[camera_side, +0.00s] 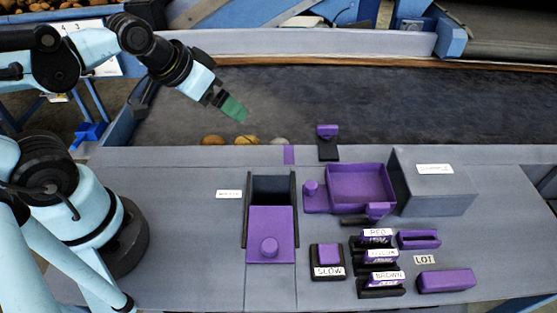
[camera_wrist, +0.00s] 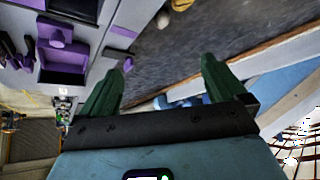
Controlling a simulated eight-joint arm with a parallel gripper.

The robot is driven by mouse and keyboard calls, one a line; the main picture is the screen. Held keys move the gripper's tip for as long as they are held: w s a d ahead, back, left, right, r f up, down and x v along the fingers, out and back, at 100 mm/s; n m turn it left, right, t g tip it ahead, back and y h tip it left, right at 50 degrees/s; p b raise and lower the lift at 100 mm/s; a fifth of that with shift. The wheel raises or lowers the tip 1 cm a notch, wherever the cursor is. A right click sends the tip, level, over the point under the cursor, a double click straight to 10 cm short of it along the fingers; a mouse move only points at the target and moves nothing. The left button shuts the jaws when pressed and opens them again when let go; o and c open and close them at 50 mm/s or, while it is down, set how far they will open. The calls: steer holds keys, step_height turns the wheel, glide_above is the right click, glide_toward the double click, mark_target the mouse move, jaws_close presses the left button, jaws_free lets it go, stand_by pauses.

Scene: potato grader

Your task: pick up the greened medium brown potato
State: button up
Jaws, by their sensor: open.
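Three potatoes lie in a row on the dark belt along its near edge in the side view: a brown one (camera_side: 213,140), a yellowish-tan one (camera_side: 247,140) and a pale greyish one (camera_side: 280,141). They are too small to tell which is greened. My gripper (camera_side: 234,110) has green fingers and hangs above the belt, a little above and behind the row, touching none. In the wrist view my gripper (camera_wrist: 160,72) has its fingers wide apart with nothing between them.
A grey bench in front of the belt carries a purple slide (camera_side: 270,230), a purple tray (camera_side: 358,184), a grey box (camera_side: 436,182), a SLOW button (camera_side: 328,256) and blocks labelled RED and BROWN (camera_side: 384,280). The belt (camera_side: 380,105) is otherwise largely clear.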

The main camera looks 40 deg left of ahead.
steer(key=n+g, duration=0.4)
steer(key=g, duration=0.3)
glide_above(212, 137)
step_height(212, 137, down, 9)
steer(key=shift+n, duration=0.3)
steer(key=shift+f, duration=6.15)
steer(key=c, duration=1.1)
